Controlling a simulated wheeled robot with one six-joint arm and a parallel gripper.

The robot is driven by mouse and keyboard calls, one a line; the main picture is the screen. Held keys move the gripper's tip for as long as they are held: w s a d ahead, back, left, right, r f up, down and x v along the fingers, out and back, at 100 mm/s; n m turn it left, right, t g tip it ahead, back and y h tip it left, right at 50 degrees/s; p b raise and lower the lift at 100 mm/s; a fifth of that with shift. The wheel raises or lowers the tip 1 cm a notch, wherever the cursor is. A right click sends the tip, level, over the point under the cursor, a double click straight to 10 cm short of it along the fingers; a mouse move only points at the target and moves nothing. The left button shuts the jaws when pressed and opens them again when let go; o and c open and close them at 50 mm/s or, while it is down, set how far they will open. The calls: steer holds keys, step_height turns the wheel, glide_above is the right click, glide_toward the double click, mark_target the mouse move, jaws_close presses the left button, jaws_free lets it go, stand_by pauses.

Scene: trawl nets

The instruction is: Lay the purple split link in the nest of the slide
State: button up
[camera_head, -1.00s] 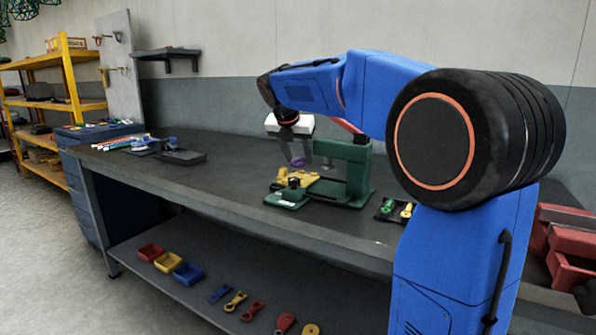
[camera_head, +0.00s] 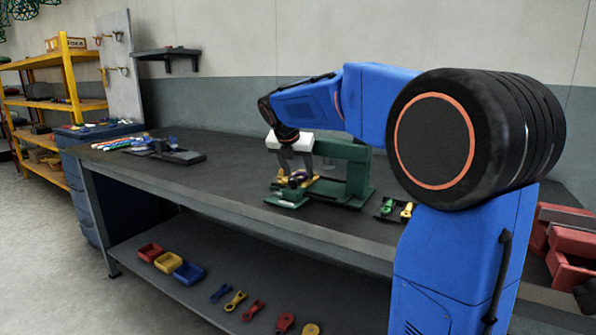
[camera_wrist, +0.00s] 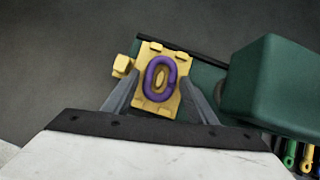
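The purple split link (camera_wrist: 160,78) lies flat on the yellow slide (camera_wrist: 172,107), around a raised yellow middle, in the wrist view. In the head view the link (camera_head: 298,175) is small and partly hidden by my gripper. The slide (camera_head: 283,182) sits on a green press-like fixture (camera_head: 357,178). My gripper (camera_wrist: 163,80) is low over the slide, with one finger on each side of the link. Gaps show between the fingers and the link, so it looks open. The exact seating depth cannot be told.
The green fixture's upright block (camera_wrist: 270,85) stands close to the right of my gripper. A dark tray (camera_head: 393,210) with green and yellow parts is farther right.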

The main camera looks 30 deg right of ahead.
steer(key=shift+r, duration=0.15)
steer(key=v, duration=1.2)
stand_by(0.4)
